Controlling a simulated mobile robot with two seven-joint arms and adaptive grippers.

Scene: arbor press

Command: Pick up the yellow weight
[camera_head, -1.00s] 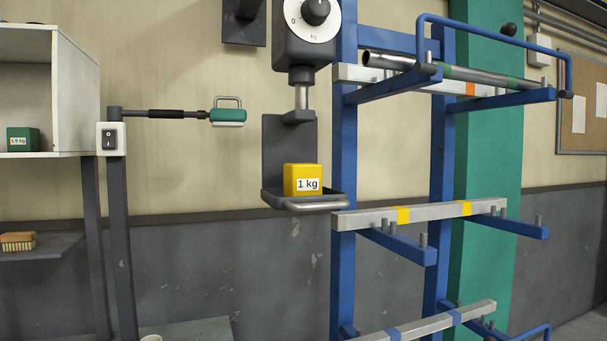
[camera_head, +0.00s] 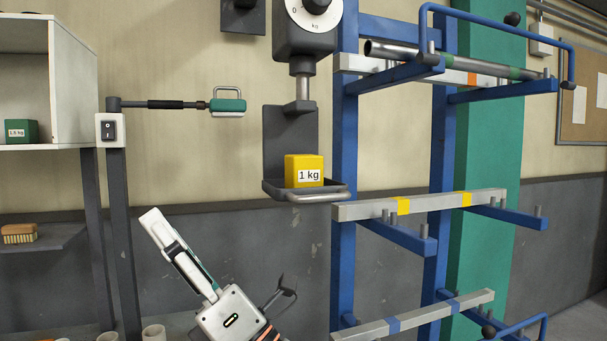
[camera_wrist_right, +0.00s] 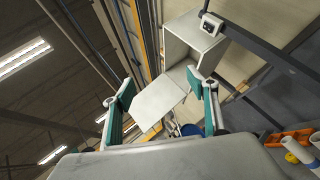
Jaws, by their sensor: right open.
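The yellow weight (camera_head: 304,171) is a small block marked "1 kg". It sits on the dark tray (camera_head: 270,188) of the hanging scale, upright, with a grey rail across the tray's front edge. My right gripper (camera_head: 158,226) is below and to the left of the tray, tilted up and left, apart from the weight. In the right wrist view its two teal-padded fingers (camera_wrist_right: 160,92) stand apart with nothing between them. The weight is not visible in that view. My left gripper is not in view.
A blue rack (camera_head: 343,130) with metal bars stands close to the right of the tray. The scale body (camera_head: 306,38) is above. A shelf holds a green weight (camera_head: 20,132).

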